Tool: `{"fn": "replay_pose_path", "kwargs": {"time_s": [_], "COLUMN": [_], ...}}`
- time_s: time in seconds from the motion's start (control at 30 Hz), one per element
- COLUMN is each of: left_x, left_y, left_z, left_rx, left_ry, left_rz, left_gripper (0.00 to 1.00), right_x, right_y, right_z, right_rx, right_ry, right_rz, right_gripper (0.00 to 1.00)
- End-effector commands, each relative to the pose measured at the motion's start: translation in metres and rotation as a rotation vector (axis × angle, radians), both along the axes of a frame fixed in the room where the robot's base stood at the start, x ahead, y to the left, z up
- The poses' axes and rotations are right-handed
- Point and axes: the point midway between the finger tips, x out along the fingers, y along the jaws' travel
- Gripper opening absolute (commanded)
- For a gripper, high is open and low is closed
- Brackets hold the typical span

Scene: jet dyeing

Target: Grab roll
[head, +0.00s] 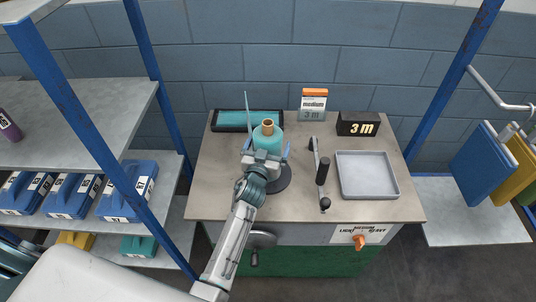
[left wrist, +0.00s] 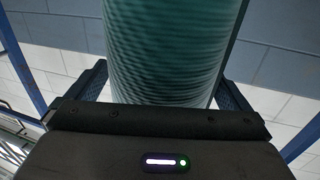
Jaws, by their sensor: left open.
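The roll (head: 268,133) is a teal wound cylinder with a tan core showing at its top. It stands upright over a dark round base (head: 284,180) on the cabinet top. My left gripper (head: 266,155) is at the near side of the roll, with a finger on each side. In the left wrist view the ribbed teal roll (left wrist: 175,50) fills the middle, between the two dark fingers of my open gripper (left wrist: 168,85). Gaps show beside the roll near the fingers. The lower part of the roll is hidden behind my gripper. My right gripper is not in view.
Blue-posted shelves (head: 140,95) stand at left.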

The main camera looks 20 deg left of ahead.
Motion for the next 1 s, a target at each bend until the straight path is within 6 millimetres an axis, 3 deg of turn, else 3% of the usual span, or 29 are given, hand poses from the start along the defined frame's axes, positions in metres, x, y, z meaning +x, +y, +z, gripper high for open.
{"fn": "replay_pose_path", "kwargs": {"time_s": [0.17, 0.47, 0.77, 1.0], "left_x": [0.0, 0.0, 0.0, 0.0], "left_y": [0.0, 0.0, 0.0, 0.0], "left_z": [0.0, 0.0, 0.003, 0.02], "left_rx": [0.0, -0.001, -0.001, -0.001], "left_ry": [0.0, 0.0, -0.001, -0.003], "left_rz": [0.0, 0.0, 0.0, 0.0], "left_gripper": [1.0, 0.43, 0.42, 0.42], "right_x": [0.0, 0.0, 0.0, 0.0], "right_y": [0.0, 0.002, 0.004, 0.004], "right_z": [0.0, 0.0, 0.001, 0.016], "right_rx": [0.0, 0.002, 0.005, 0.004], "right_ry": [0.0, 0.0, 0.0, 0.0], "right_rz": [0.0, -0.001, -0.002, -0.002], "right_gripper": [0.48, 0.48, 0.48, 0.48]}}
